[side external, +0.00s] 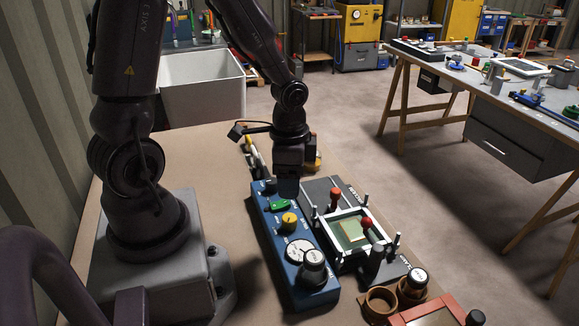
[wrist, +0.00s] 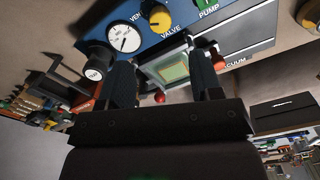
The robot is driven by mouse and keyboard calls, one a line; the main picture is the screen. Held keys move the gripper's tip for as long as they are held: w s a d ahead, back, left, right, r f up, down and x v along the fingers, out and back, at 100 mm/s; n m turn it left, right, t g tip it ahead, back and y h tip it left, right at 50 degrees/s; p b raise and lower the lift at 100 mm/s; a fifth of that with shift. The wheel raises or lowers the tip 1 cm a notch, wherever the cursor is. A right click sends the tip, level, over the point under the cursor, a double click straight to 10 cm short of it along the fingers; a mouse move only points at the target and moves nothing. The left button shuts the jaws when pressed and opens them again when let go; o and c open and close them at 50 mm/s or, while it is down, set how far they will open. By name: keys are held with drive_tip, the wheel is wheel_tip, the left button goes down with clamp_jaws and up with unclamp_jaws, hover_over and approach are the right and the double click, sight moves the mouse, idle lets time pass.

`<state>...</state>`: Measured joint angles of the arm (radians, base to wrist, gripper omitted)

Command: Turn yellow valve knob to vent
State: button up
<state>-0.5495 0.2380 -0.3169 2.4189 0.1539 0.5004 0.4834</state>
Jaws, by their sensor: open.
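The yellow valve knob (side external: 289,219) stands on the blue control panel (side external: 268,233), between a green switch and a round white gauge. In the wrist view the knob (wrist: 161,18) shows at the top, with VALVE lettering beside it and part of VENT to its left; I cannot tell where it points. My gripper (side external: 288,190) hangs over the far end of the panel, behind the knob and apart from it. In the wrist view my gripper (wrist: 163,77) has its two dark fingers spread with nothing between them.
The green switch (side external: 278,204), gauge (side external: 298,250) and black knob (side external: 313,265) crowd the panel. Right of it stands a white-framed chamber (side external: 350,234) with red-topped and grey upright posts. A red tray (side external: 433,311) and brown rings (side external: 380,301) lie nearer the front.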

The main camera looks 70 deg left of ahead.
drive_tip(key=shift+r, duration=1.2)
drive_tip(key=s+d+r+n+t, duration=0.2)
drive_tip(key=d+r, duration=0.1)
drive_tip(key=r, duration=0.5)
drive_tip(key=s+d+r+n+t, duration=0.2)
drive_tip(key=s+d+r+t, duration=0.1)
drive_tip(key=r, duration=0.6)
drive_tip(key=shift+s+d+r+t, duration=0.15)
drive_tip(key=shift+s+d+t, duration=0.1)
drive_tip(key=shift+s+t, duration=0.1)
